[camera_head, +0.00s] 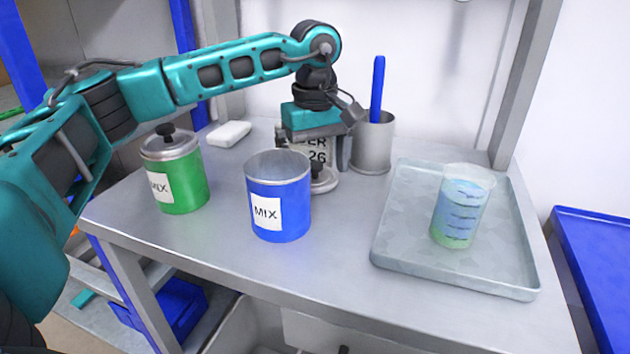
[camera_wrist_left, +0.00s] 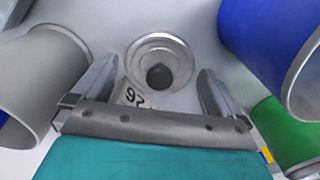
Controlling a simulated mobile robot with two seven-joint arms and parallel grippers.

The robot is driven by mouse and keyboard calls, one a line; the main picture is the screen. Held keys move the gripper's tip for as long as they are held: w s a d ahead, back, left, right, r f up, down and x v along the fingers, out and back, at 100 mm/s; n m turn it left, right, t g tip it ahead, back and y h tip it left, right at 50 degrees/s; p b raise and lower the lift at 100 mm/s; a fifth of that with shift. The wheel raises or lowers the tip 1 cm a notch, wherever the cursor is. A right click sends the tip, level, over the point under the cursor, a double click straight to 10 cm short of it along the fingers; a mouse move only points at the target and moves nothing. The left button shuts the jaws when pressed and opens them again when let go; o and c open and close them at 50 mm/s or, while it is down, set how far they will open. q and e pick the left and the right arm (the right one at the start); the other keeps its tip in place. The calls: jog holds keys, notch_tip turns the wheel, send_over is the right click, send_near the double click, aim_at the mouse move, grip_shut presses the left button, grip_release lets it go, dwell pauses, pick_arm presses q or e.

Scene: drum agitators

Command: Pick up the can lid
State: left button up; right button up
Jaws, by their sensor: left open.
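The can lid (camera_head: 325,182) is a round silver disc with a dark knob, lying on the table behind the blue can (camera_head: 277,205). In the head view, the can and my gripper hide part of it. In the left wrist view, the lid (camera_wrist_left: 147,49) lies knob toward the camera, between and beyond the fingers. My left gripper (camera_head: 315,156) points down over the lid, open and empty. In the left wrist view, its fingers (camera_wrist_left: 158,76) stand either side of the knob, apart from it. The blue can is open-topped and labelled MIX. My right gripper is out of view.
A lidded green can (camera_head: 183,187) stands left. A grey cup (camera_head: 372,146) holding a blue stick is close right of the gripper. A card marked 26 (camera_head: 318,150) is behind the gripper. A metal tray (camera_head: 400,240) with a beaker (camera_head: 461,208) is at right. The front table edge is clear.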

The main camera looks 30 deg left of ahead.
pick_arm(q)
jog(key=shift+f, duration=0.15)
jog(key=c, duration=0.8)
